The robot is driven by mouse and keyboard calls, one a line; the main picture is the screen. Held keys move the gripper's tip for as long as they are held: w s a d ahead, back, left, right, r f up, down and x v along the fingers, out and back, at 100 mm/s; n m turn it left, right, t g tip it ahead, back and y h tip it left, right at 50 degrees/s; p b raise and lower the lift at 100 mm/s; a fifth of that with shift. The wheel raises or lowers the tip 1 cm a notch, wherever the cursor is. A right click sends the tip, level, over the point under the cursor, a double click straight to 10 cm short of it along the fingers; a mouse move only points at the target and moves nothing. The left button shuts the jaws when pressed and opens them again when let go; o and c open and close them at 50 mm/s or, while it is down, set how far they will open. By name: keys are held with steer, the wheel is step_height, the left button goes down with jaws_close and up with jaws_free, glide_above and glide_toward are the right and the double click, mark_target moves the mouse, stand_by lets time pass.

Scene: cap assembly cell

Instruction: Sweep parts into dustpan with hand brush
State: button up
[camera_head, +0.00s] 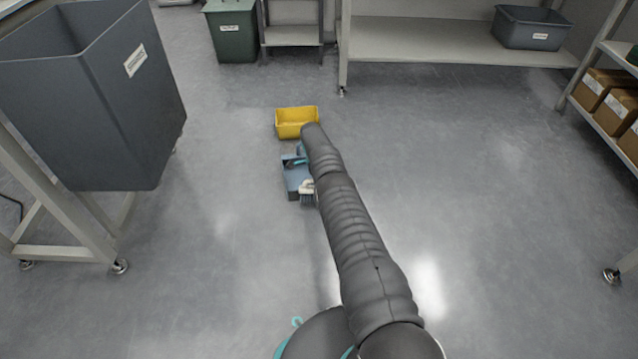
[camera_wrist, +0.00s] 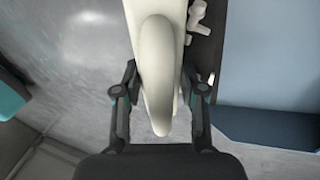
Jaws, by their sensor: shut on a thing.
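My gripper (camera_wrist: 160,82) is shut on the cream handle of the hand brush (camera_wrist: 156,35), with one finger on each side of it. In the head view the brush (camera_head: 307,187) shows its cream body and dark bristles at the floor, beside the dustpan's near right edge. The blue dustpan (camera_head: 296,179) lies on the floor, partly covered by my arm. In the wrist view the dustpan (camera_wrist: 270,62) is right of the brush, with a darker strip along its near edge. Small white parts (camera_wrist: 197,15) lie between brush and dustpan; whether they are inside is unclear.
A yellow bin (camera_head: 297,123) stands on the floor just beyond the dustpan. A large grey bin (camera_head: 110,110) on a stand is at left. A green bin (camera_head: 232,35), a bench (camera_head: 420,35) and a shelf of boxes (camera_head: 600,85) are farther off. Floor to the right is clear.

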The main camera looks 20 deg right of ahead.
steer(key=shift+s+a+r+p, duration=0.15)
steer(key=shift+s+r+p, duration=0.4)
steer(key=shift+p, duration=1.2)
steer(key=p, duration=0.2)
steer(key=s+p, duration=0.1)
steer(key=p, duration=0.1)
steer(key=shift+s+a+r, duration=0.1)
steer(key=shift+a+r, duration=0.1)
steer(key=shift+r, duration=0.2)
steer(key=shift+s+p, duration=0.1)
steer(key=shift+p, duration=0.25)
steer(key=shift+f, duration=0.1)
steer(key=shift+s+a, duration=0.1)
steer(key=shift+s, duration=0.05)
